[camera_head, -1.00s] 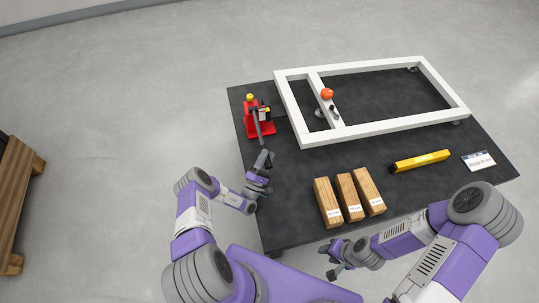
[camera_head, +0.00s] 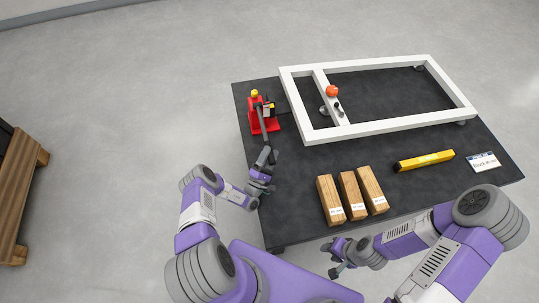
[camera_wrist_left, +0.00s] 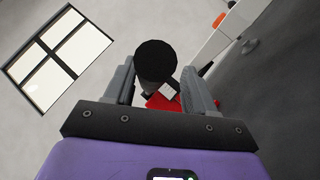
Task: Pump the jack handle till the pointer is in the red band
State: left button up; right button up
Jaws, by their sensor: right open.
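The red jack (camera_head: 264,122) with a yellow top stands at the table's far left corner. Its dark handle (camera_head: 262,131) points toward me. My left gripper (camera_head: 268,157) is at the near end of the handle. A small pale and yellow piece sits beside the jack; I cannot make out a pointer or red band. My right gripper (camera_head: 334,258) is open and empty off the table's near edge.
A white frame (camera_head: 380,126) with an orange piece (camera_head: 332,91) on its crossbar lies right of the jack. Three wooden blocks (camera_head: 350,196), a yellow bar (camera_head: 424,161) and a label card (camera_head: 483,162) lie on the dark table (camera_head: 290,200).

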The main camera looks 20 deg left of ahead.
pick_arm(q)
jog(key=shift+s, duration=0.1)
jog(key=p+v, duration=0.1)
jog(key=v, duration=0.6)
jog(key=shift+s+f, duration=0.1)
dwell(0.4)
